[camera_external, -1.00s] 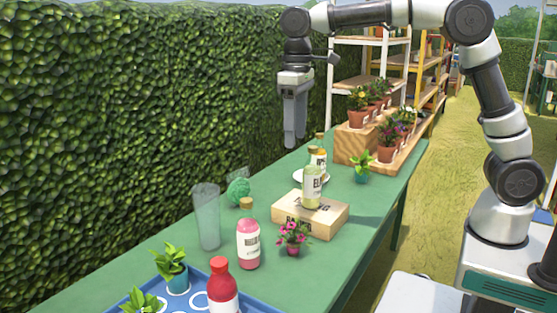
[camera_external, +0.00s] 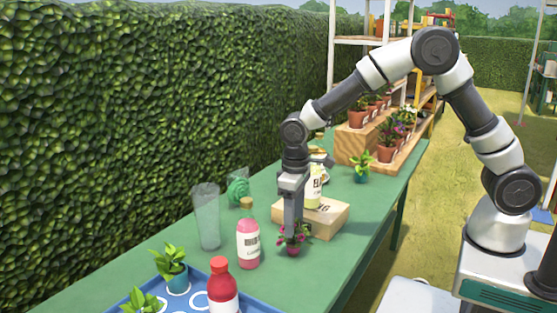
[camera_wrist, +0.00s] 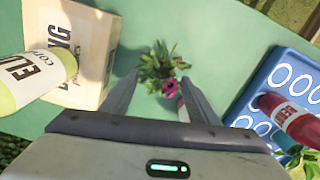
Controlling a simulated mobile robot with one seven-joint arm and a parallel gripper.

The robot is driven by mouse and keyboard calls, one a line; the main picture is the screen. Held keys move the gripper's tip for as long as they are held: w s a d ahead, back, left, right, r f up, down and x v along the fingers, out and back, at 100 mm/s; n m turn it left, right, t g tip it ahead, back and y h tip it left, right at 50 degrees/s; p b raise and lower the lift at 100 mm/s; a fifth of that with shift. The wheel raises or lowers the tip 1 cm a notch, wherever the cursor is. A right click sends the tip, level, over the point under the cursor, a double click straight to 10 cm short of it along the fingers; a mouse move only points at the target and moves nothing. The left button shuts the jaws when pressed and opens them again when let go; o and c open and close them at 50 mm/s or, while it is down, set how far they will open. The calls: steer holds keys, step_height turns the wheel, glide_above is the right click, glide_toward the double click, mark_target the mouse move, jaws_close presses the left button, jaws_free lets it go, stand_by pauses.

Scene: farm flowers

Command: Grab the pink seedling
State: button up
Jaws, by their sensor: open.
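The pink seedling (camera_external: 294,238) is a small plant with pink flowers and green leaves in a small pot on the green table, between the pink bottle and the wooden box. In the wrist view the seedling (camera_wrist: 162,70) shows beyond and between my fingers, its pot mostly hidden under the leaves. My gripper (camera_external: 293,230) points down right at the plant in the external view. In the wrist view my gripper (camera_wrist: 158,92) has its two fingers apart with nothing held. I cannot tell whether a finger touches the leaves.
A pink bottle (camera_external: 248,245) stands close left of the seedling. A wooden box (camera_external: 327,222) bearing a pale yellow bottle (camera_external: 315,187) is just behind. A blue tray (camera_external: 258,308) with a red bottle (camera_external: 222,290) is at the front. A clear glass (camera_external: 207,218) stands left.

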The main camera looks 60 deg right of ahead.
mark_target(293, 242)
steer(key=f, duration=0.2)
steer(key=f+b, duration=0.1)
steer(key=f, duration=0.4)
steer(key=shift+a+f+b, duration=0.25)
steer(key=shift+a+b, duration=0.05)
steer(key=shift+b, duration=0.1)
steer(key=shift+r, duration=0.1)
steer(key=c, duration=1.1)
